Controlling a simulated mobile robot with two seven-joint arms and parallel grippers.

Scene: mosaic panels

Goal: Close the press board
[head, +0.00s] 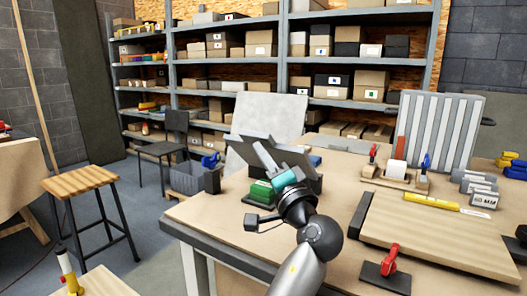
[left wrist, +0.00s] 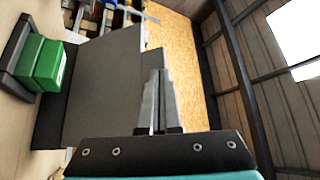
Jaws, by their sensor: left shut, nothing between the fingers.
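The press board appears to be the dark grey flat panel (head: 292,158) standing tilted open at the left part of the workbench, beside green blocks (head: 261,191). In the left wrist view the grey panel (left wrist: 100,95) fills the left and middle, with the green blocks (left wrist: 48,62) at its left. My left gripper (head: 264,154) is shut and empty, its fingers over the panel's face in the head view. In the left wrist view its closed fingertips (left wrist: 159,75) overlap the panel's right part. I cannot tell whether they touch it. My right gripper is not in view.
A wooden board (head: 435,230) lies on the workbench at right, with a red-handled clamp (head: 388,262) in front. A ribbed light panel (head: 440,125) and a pale panel (head: 268,122) stand behind. A wooden stool (head: 80,180) is at left. Bare bench top lies right of my left arm.

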